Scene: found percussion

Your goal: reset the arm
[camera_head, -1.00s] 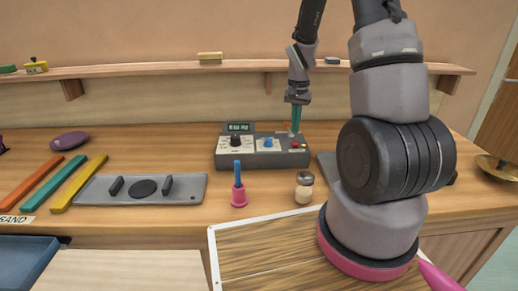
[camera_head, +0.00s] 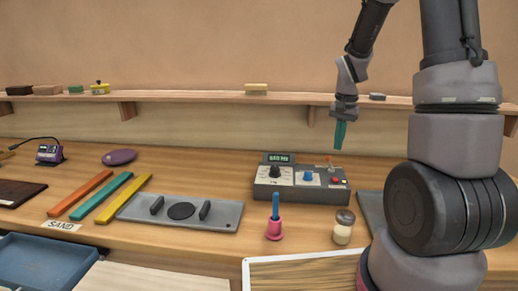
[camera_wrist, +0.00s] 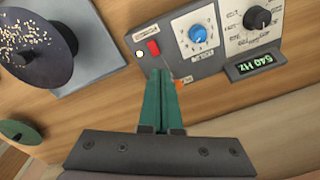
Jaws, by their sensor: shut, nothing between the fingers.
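My gripper (camera_head: 339,135) has teal fingers. They are shut with nothing between them, pointing down above the back right of the grey control box (camera_head: 301,193). The gripper hangs clear of the box in the head view. The box has a green display, a black knob and a blue knob.
A blue stick in a pink holder (camera_head: 275,222) and a small jar (camera_head: 343,228) stand before the box. A grey plate (camera_head: 181,211) and coloured bars (camera_head: 101,198) lie left. A wall shelf (camera_head: 215,97) runs behind my gripper. The wrist view shows a speckled dark disc (camera_wrist: 32,45).

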